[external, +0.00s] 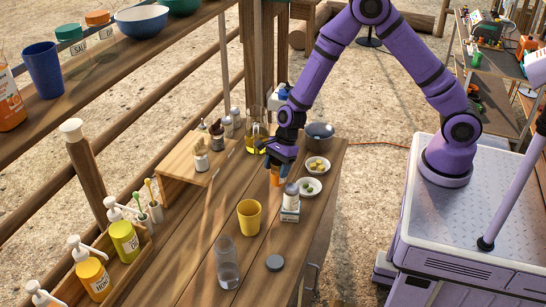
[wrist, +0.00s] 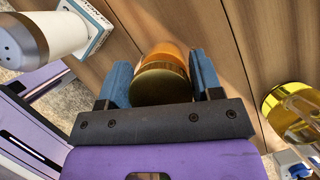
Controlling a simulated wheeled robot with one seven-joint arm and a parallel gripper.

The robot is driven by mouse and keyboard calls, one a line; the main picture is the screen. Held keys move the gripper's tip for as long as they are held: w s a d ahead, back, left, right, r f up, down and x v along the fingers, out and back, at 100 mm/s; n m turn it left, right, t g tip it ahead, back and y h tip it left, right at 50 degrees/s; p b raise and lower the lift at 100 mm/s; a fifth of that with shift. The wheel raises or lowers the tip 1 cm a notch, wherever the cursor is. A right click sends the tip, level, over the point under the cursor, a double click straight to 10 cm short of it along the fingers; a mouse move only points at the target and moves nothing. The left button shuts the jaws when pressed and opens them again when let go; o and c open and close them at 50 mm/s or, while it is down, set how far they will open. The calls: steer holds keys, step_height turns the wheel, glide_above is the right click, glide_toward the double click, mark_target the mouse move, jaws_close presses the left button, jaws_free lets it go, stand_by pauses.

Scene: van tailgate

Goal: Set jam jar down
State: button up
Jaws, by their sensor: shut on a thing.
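The jam jar, orange with a gold lid, shows between the two blue fingers in the wrist view (wrist: 165,80). In the external view only a small orange part of the jar (external: 276,179) shows below the fingers. My gripper (external: 279,168) points down over the wooden counter (external: 215,208) and is shut on the jar. The jar is at or just above the counter top; I cannot tell whether its base touches.
A metal-topped shaker (external: 291,195) on a small box (external: 289,213) stands close by. Two small bowls (external: 317,166) (external: 308,188) are to the right. An oil bottle (external: 257,138) stands behind. A yellow cup (external: 249,217) and a clear glass (external: 228,268) stand in front.

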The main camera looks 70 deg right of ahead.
mark_target(273, 185)
steer(key=shift+f, duration=1.75)
steer(key=o, duration=1.1)
steer(key=shift+f, duration=0.1)
steer(key=s+d+r+n, duration=0.3)
steer(key=s+r+n, duration=0.1)
steer(key=r, duration=0.6)
steer(key=s+d+r+n+t+h, duration=0.1)
steer(key=s+d+r+n, duration=0.3)
steer(key=r, duration=0.7)
steer(key=s+d+r+n, duration=0.3)
steer(key=s+r, duration=0.2)
steer(key=r, duration=0.5)
steer(key=s+d+r+n+h, duration=0.1)
steer(key=s+d+r+n, duration=0.2)
steer(key=s, duration=0.4)
steer(key=s+d+r+n+t+h, duration=0.1)
steer(key=s+d+r+n, duration=0.1)
steer(key=s, duration=0.5)
steer(key=s+d+r+n+t+h, duration=0.1)
steer(key=s+d+r+n, duration=0.2)
steer(key=s+n, duration=0.3)
steer(key=shift+s+d+r+n, duration=0.15)
steer(key=shift+s+r, duration=0.15)
steer(key=shift+s, duration=0.15)
steer(key=shift+s+d+r+n, duration=0.15)
steer(key=shift+s+r, duration=0.1)
steer(key=shift+s, duration=0.2)
